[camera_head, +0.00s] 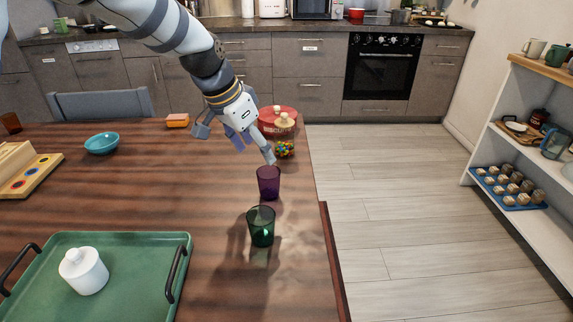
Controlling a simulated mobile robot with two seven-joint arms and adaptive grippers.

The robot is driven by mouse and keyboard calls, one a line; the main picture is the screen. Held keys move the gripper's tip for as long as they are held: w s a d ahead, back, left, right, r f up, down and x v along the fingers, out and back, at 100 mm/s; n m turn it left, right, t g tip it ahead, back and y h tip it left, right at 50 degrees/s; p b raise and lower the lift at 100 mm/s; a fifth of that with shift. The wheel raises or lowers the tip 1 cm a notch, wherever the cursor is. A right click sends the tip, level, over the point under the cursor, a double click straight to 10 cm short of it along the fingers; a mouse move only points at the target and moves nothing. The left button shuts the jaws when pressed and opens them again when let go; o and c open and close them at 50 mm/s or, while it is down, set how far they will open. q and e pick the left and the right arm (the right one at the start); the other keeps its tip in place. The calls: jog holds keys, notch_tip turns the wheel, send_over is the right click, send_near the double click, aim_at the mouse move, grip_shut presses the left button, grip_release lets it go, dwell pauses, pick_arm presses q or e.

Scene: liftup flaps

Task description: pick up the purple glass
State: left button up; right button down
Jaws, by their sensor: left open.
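The purple glass (268,184) stands upright on the wooden table near its right edge. A green glass (261,228) stands just in front of it, nearer to me. My left gripper (237,148) reaches in from the upper left and is open. One finger ends just above and behind the purple glass's rim; the other finger is off to the left. I see nothing held in it. I cannot tell from this view whether the finger touches the rim. My right gripper is not in view.
A green tray (130,240) with a white jar (84,270) lies front left. The table's middle is clear. The table's right edge is close to the glasses.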

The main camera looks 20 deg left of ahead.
aim_at(274, 181)
pick_arm(q)
jog(key=x, duration=0.2)
jog(key=s+b+x, duration=0.1)
jog(key=x, duration=0.2)
jog(key=shift+d+f, duration=0.1)
jog(key=shift+f, duration=0.25)
jog(key=x, duration=0.6)
jog(key=shift+w+d+b, duration=0.15)
jog(key=shift+d+b, duration=0.15)
jog(key=shift+d, duration=0.1)
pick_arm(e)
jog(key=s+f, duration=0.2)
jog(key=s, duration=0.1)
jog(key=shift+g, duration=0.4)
pick_arm(q)
jog(key=shift+r, duration=0.1)
jog(key=shift+c, duration=0.3)
jog(key=c, duration=1.2)
